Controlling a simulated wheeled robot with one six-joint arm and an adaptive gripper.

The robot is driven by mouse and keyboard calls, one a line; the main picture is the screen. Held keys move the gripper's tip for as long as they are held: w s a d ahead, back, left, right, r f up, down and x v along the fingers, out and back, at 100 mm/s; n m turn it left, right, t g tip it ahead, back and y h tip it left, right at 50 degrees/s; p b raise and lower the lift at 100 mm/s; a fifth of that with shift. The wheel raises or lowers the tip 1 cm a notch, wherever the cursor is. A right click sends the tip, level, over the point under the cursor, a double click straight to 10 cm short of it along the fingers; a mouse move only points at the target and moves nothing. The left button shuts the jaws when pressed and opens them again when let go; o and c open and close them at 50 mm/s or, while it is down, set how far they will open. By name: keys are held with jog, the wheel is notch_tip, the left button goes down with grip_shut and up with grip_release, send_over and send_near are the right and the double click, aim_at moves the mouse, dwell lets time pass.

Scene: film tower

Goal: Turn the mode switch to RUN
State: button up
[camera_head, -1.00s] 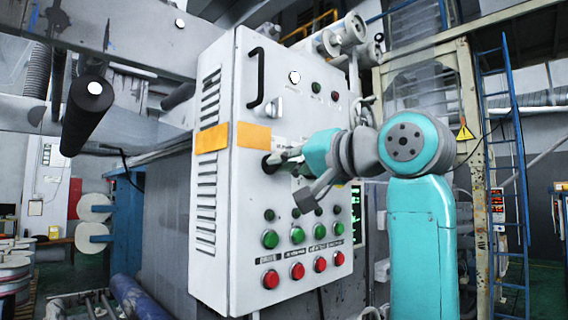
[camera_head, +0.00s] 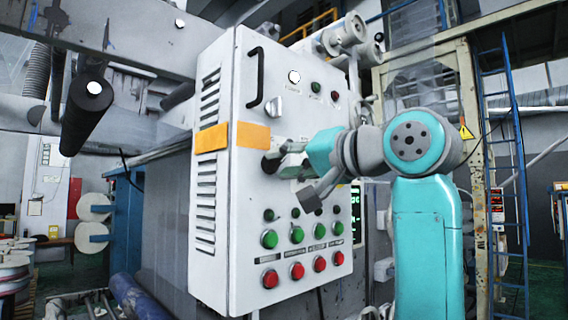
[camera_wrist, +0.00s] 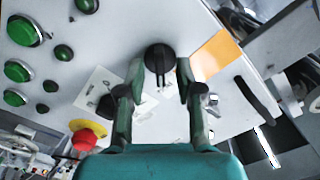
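The mode switch is a black rotary knob (camera_wrist: 159,62) on the light grey cabinet's front face. Its raised grip bar shows in the wrist view, lying roughly up and down in that picture. In the head view the knob (camera_head: 268,165) is partly hidden by my gripper (camera_head: 284,158). My gripper (camera_wrist: 160,70) is open, with one finger on each side of the knob and narrow gaps visible. I cannot tell whether the fingertips reach the knob's depth. A pale label plate (camera_wrist: 103,95) lies beside the knob; its lettering is unreadable.
Green buttons (camera_head: 297,235) and red buttons (camera_head: 297,271) sit lower on the cabinet (camera_head: 243,215). A red mushroom button (camera_wrist: 85,139) on yellow is near my gripper. An orange strip (camera_head: 253,134) and a black handle (camera_head: 254,80) are above the knob.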

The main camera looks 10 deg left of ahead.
jog(key=v, duration=1.1)
jog(key=shift+d, duration=0.15)
jog(key=shift+s, duration=0.1)
jog(key=shift+f, duration=0.15)
